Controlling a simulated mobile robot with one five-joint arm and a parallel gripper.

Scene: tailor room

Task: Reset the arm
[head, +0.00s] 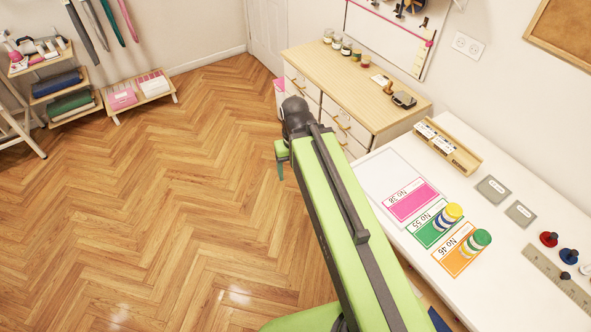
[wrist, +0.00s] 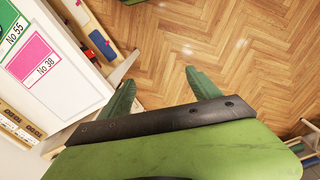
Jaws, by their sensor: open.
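My green arm stretches up from the bottom middle of the head view, over the floor beside the white table (head: 375,178). My gripper (head: 281,163) is at its far end, left of the wooden drawer cabinet; only part of it shows there. In the wrist view my gripper (wrist: 160,77) has its two green fingers spread wide apart, with nothing between them but wood floor (wrist: 165,45). It is open and empty. The table's corner (wrist: 85,97) lies left of the fingers in that view.
The table bears pink, green and orange cards (head: 412,200), thread spools (head: 448,215), a ruler (head: 560,275) and a wooden tray (head: 450,145). A drawer cabinet (head: 350,85) stands at the far wall. Shelves (head: 60,85) stand at far left. The herringbone floor (head: 150,200) between is clear.

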